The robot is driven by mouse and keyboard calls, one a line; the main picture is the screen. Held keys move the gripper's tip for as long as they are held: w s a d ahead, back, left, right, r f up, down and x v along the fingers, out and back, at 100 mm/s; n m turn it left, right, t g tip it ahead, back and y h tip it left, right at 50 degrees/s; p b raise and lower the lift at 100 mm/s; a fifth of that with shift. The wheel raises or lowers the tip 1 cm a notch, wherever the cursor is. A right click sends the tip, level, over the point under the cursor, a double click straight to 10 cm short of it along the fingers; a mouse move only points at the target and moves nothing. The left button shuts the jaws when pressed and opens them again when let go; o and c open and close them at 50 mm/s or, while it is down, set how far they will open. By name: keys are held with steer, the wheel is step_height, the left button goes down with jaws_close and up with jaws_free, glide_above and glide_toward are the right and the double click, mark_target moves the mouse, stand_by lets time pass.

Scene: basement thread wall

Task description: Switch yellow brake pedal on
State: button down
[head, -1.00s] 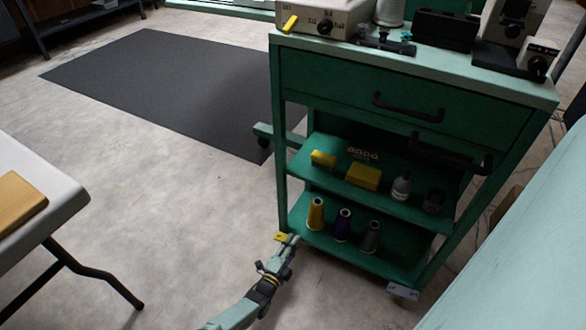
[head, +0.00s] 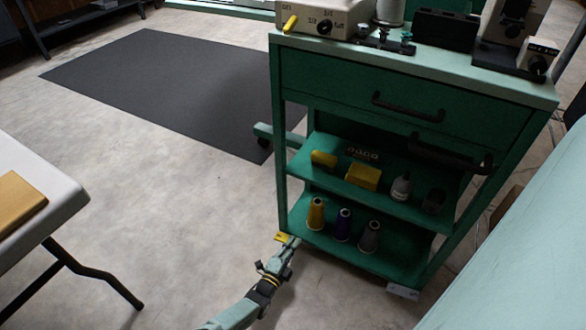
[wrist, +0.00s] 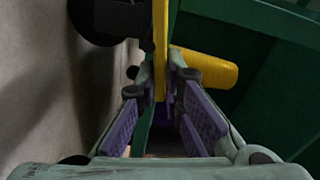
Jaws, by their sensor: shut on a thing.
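The yellow brake pedal (head: 282,237) is a small flat tab low at the front left foot of the green cart (head: 420,102). In the wrist view the yellow pedal (wrist: 160,45) stands as a narrow upright strip between my fingers. My gripper (head: 291,242) reaches it from below, close to the floor. In the wrist view my gripper (wrist: 161,78) has its purple-padded fingers closed on the pedal from both sides. The pedal's far end and its pivot are hidden.
The cart's lower shelf holds a yellow thread cone (head: 316,214), a purple cone (head: 343,224) and a grey cone (head: 370,236). A dark caster (wrist: 98,20) is beside the pedal. A white table (head: 50,195) is at left. The floor between is clear.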

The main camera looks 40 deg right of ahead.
steer(key=m, duration=0.2)
steer(key=f+m+b, duration=0.1)
steer(key=m, duration=0.1)
steer(key=shift+s+d+f, duration=0.1)
steer(key=shift+s+f, duration=0.05)
steer(key=shift+m, duration=0.6)
steer(key=c, duration=1.7)
jaws_free()
steer(key=v, duration=1.2)
steer(key=shift+f, duration=0.1)
